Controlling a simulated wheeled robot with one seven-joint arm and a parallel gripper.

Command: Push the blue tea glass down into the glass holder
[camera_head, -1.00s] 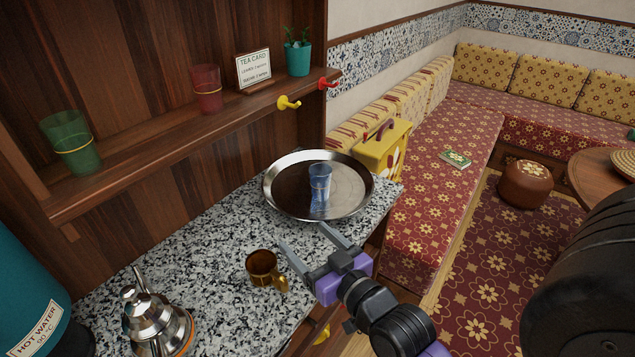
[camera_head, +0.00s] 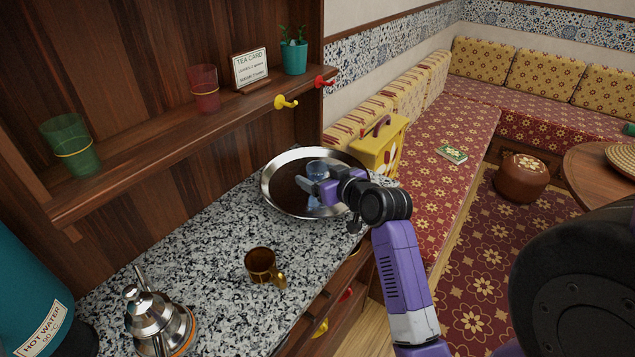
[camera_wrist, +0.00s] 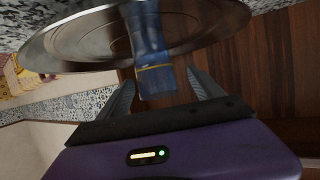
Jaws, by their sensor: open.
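The blue tea glass (camera_head: 316,170) stands on the round metal tray (camera_head: 278,207) on the counter, partly hidden behind my gripper. My gripper (camera_head: 308,190) is open at the glass. In the wrist view the blue glass (camera_wrist: 154,60), with a yellow band, lies between the two spread fingers of my gripper (camera_wrist: 162,88); I cannot tell whether either finger touches it. The tray (camera_wrist: 75,40) also shows there. The glass holder appears to be the brown-gold cup with a handle (camera_head: 261,262), standing on the counter nearer to me, apart from the glass.
A steel teapot (camera_head: 158,318) and a teal hot water urn (camera_head: 25,270) stand at the front left of the counter. A shelf above bears a green glass (camera_head: 72,146) and a red glass (camera_head: 204,88). A yellow box (camera_head: 375,150) stands behind the tray. Speckled counter (camera_head: 205,245) is clear between.

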